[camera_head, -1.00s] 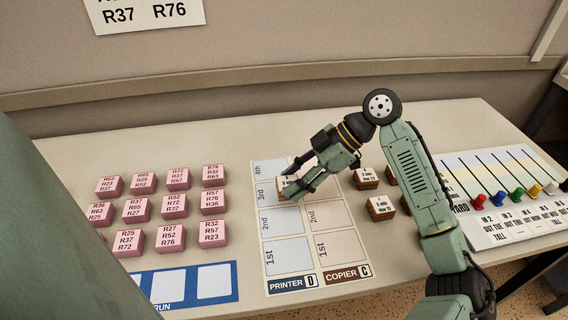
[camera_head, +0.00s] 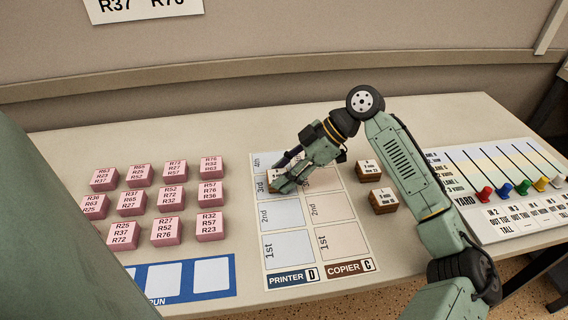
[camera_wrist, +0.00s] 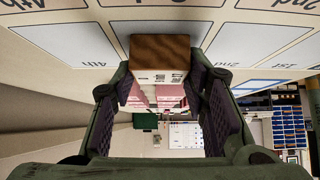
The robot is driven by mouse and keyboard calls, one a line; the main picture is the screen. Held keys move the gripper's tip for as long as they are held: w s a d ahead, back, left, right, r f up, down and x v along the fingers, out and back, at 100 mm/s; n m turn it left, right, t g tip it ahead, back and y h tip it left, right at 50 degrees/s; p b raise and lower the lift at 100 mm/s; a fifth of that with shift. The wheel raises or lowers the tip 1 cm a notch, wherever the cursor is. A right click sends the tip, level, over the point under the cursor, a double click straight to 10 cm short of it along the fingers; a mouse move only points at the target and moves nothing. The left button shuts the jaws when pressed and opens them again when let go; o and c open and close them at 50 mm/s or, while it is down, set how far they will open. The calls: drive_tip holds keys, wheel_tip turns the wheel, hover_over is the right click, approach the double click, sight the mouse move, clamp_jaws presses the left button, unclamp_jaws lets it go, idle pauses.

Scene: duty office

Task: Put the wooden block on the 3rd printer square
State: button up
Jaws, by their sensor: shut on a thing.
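The wooden block (camera_head: 273,176) is brown with a white printed label on one face. My gripper (camera_head: 279,182) is shut on it over the left, printer column of the board (camera_head: 281,246). In the head view it is by the 3rd printer square, whose label (camera_head: 261,184) shows just left of it. The wrist view shows the block (camera_wrist: 160,50) between my fingertips, with the square marked 4th (camera_wrist: 68,42) to its left and the 2nd (camera_wrist: 237,40) to its right. My gripper hides most of the 3rd square. I cannot tell whether the block touches the board.
Two more wooden blocks (camera_head: 368,170) (camera_head: 382,200) stand right of the board, near my arm. Rows of pink blocks (camera_head: 168,199) stand to the left, behind a blue strip with white squares (camera_head: 181,280). A yard panel with coloured knobs (camera_head: 500,190) is at right.

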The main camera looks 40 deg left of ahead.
drive_tip(key=o, duration=1.2)
drive_tip(key=shift+o, duration=0.2)
drive_tip(key=shift+r, duration=0.25)
drive_tip(key=b+v, duration=0.2)
drive_tip(key=v, duration=1)
